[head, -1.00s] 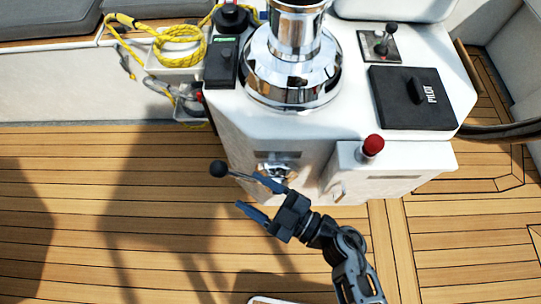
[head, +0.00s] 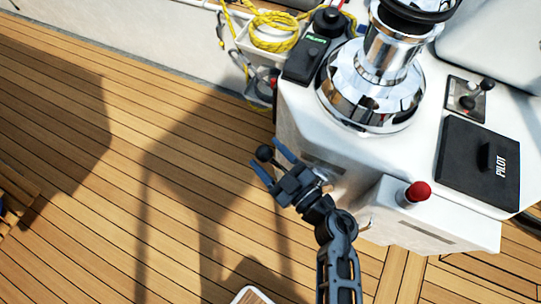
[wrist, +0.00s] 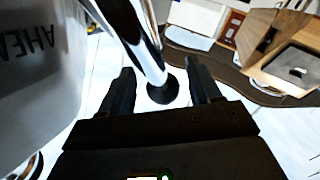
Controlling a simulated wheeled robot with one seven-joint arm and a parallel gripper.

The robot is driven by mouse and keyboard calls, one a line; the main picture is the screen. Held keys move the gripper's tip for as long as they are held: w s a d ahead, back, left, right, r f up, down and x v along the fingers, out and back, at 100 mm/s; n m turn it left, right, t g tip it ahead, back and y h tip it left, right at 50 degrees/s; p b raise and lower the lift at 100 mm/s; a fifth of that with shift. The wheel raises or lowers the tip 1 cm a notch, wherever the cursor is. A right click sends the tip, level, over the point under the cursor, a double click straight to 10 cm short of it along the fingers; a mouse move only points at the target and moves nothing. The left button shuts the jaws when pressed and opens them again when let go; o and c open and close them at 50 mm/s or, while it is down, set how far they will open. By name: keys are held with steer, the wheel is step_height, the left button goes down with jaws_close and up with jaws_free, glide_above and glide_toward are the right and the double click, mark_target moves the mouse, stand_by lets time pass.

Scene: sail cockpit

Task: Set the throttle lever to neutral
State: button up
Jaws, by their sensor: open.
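The throttle lever is a chrome bar with a black ball knob, on the side of the white console. My gripper (head: 266,157) is open, with one finger on each side of the knob. I cannot tell whether either finger touches it. In the head view my gripper hides most of the lever's bar and its pivot.
The white console (head: 300,118) carries a chrome winch (head: 370,95), a black PILOT box (head: 480,165), a small lever (head: 475,95) and a red knob (head: 417,192). Yellow rope (head: 275,32) hangs behind. Letters reading "AHEA" (wrist: 25,42) show beside the lever. The wooden deck (head: 120,190) is open to the left.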

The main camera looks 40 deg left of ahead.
steer(key=shift+c, duration=0.4)
jaws_close()
